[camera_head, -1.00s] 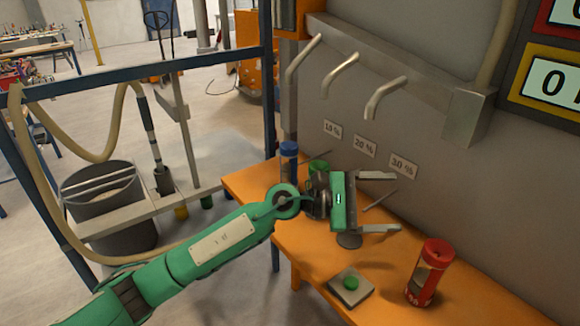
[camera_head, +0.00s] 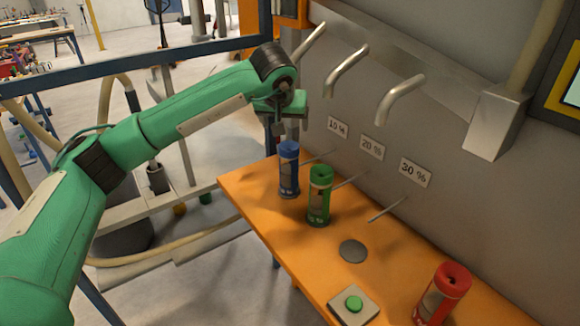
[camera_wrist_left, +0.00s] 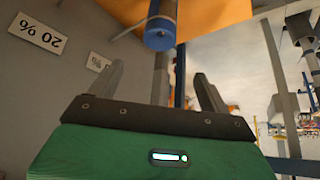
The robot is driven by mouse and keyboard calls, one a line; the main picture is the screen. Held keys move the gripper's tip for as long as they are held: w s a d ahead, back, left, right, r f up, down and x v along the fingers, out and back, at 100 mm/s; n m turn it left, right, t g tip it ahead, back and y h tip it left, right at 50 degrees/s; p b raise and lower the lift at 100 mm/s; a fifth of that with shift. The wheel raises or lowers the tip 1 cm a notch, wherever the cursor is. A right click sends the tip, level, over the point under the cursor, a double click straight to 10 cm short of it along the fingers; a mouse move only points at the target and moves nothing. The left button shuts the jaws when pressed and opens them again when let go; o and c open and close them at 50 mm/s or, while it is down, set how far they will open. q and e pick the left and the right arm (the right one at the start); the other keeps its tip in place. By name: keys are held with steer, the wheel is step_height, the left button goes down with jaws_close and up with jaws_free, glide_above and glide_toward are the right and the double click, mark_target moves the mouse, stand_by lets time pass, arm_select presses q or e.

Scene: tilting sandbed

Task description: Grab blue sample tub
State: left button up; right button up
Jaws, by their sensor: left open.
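The blue sample tub (camera_head: 289,172) stands upright on the orange table near its far left corner. My left gripper (camera_head: 285,128) is open and empty, above the tub, with its fingers partly hidden by the wrist. In the left wrist view the blue tub (camera_wrist_left: 160,27) shows beyond the fingertips, cut off by the top edge, with its blue lid toward me. The open left gripper (camera_wrist_left: 156,72) shows there with one finger on each side of the tub's line, apart from it. My right gripper is not in view.
A green tub (camera_head: 319,195) stands close to the right of the blue one. A red tub (camera_head: 443,292), a grey disc (camera_head: 352,251) and a green button (camera_head: 354,303) are farther along the orange table (camera_head: 300,250). Bent pipes (camera_head: 346,70) and thin rods stick out from the wall.

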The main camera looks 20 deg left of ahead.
arm_select(q)
steer(key=p, duration=0.1)
glide_above(289, 146)
steer(key=s, duration=0.2)
step_height(289, 146, down, 5)
steer(key=shift+d+f, duration=0.1)
steer(key=shift+f, duration=0.1)
steer(key=shift+w+f+p, duration=0.15)
steer(key=shift+f+p, duration=0.15)
steer(key=shift+f, duration=0.4)
steer(key=p+x, duration=0.1)
steer(key=x, duration=0.1)
steer(key=p+x, duration=0.1)
steer(key=x, duration=0.1)
steer(key=shift+s+f, duration=0.25)
steer(key=shift+f, duration=0.05)
steer(key=shift+w+f, duration=0.15)
steer(key=shift+f, duration=0.1)
steer(key=shift+r, duration=0.1)
steer(key=c, duration=1.6)
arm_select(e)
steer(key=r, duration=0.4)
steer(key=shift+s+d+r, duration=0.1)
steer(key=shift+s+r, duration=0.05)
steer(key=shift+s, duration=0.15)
